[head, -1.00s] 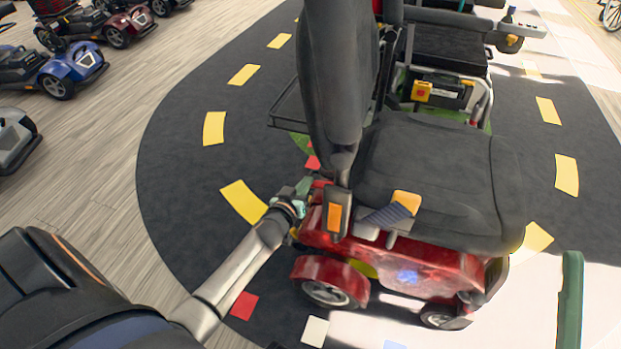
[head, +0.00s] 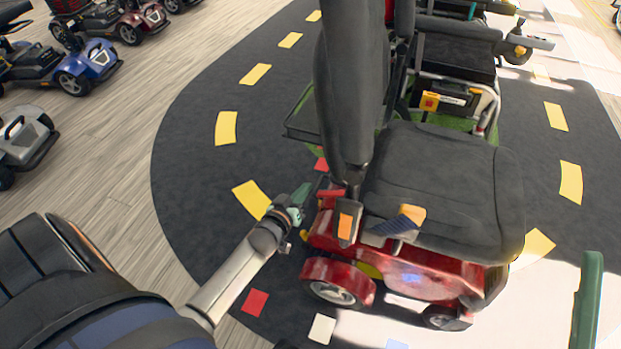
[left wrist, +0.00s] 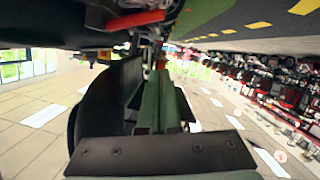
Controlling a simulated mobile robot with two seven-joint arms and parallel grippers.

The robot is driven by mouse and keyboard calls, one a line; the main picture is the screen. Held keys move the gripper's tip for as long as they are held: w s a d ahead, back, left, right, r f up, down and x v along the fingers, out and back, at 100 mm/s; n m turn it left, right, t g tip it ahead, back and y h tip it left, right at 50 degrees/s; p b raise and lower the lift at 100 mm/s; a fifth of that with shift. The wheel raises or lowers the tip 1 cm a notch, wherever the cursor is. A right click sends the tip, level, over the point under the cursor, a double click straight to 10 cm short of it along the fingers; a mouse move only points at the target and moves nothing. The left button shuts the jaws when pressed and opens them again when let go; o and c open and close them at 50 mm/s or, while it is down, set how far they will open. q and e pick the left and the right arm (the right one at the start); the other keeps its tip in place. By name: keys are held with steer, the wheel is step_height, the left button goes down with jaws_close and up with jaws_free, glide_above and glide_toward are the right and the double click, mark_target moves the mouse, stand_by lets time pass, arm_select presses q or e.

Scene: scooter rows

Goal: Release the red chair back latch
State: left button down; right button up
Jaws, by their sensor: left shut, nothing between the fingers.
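A small red part (head: 330,193), possibly the latch, sits low by the foot of the backrest. A red lever-like part (left wrist: 135,20) also shows at the top of the left wrist view. My left gripper (head: 303,192) is just left of the chair, its green fingers pointing toward the backrest foot. In the left wrist view its fingers (left wrist: 160,100) are shut with nothing between them.
A blue scooter (head: 85,68) and a grey one (head: 22,145) stand at left. A green upright bar (head: 588,300) is at lower right. Dark floor left of the chair is clear.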

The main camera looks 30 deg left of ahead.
arm_select(q)
steer(key=p+v, duration=0.1)
steer(key=v, duration=0.4)
steer(key=shift+s, duration=0.35)
